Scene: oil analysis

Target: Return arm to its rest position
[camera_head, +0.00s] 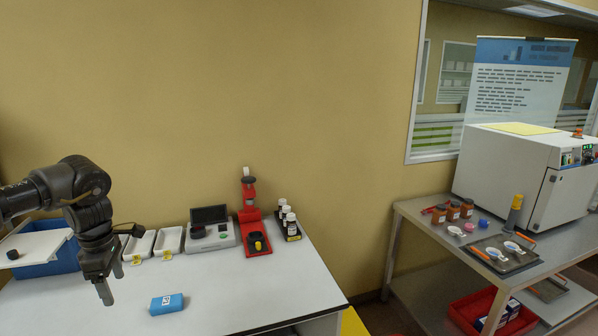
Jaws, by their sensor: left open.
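My left gripper (113,287) shows at the left in the head view, pointing down over the left part of the white table (235,300). Its two fingers are apart with nothing between them. My left arm comes in from the left edge, bent down at the wrist. A blue block-like item with a white label (167,304) lies on the table to the right of the gripper, apart from it. My right arm and gripper are not in this view.
Along the wall stand white trays (170,240), a grey device with a dark screen (211,230), a red stand (251,216) and a rack of small bottles (288,224). A blue bin (64,258) is behind my arm. The table's front middle is clear. A white machine (522,175) stands on another table.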

